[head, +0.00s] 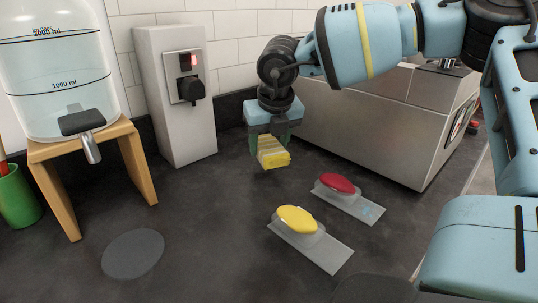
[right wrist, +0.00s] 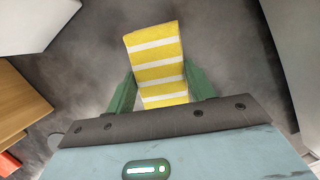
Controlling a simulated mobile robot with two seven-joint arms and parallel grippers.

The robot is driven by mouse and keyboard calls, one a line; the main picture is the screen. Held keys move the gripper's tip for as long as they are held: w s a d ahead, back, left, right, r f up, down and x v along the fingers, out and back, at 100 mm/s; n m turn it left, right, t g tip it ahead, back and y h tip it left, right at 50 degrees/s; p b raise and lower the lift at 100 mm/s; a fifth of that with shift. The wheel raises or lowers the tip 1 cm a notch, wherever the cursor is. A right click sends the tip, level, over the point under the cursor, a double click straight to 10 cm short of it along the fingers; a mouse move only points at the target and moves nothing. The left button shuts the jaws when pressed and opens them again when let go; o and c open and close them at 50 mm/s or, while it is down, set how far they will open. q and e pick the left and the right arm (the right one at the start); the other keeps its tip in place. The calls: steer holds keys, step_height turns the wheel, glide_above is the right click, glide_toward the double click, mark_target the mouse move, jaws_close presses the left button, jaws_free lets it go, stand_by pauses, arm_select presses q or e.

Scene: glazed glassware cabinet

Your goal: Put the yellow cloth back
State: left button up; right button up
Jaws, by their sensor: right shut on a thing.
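The yellow cloth (head: 272,154) with white stripes is held in my right gripper (head: 271,141), above the dark counter. In the right wrist view the cloth (right wrist: 155,62) sits between the two green fingers of the gripper (right wrist: 160,90), which are shut on it. On the counter, a yellow oval item (head: 296,219) sits on a grey holder (head: 318,249), nearer than the cloth. A red oval item (head: 338,183) sits on a similar holder (head: 358,207) to its right. My left gripper is not in view.
A water container (head: 55,75) with a tap stands on a wooden stand (head: 140,165) at the left. A green cup (head: 16,197) is beside it. A white box (head: 180,130) with a dark knob and a steel unit (head: 370,125) stand behind. A dark round disc (head: 133,254) lies front left.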

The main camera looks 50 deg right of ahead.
mark_target(270, 146)
steer(key=shift+f, duration=1.75)
steer(key=shift+f, duration=0.25)
steer(key=o, duration=0.9)
steer(key=shift+r, duration=0.1)
steer(key=shift+r, duration=0.25)
steer(key=v, duration=1.1)
steer(key=shift+s+a+r+p, duration=0.1)
steer(key=shift+s+r+p, duration=0.05)
steer(key=shift+r+p, duration=0.2)
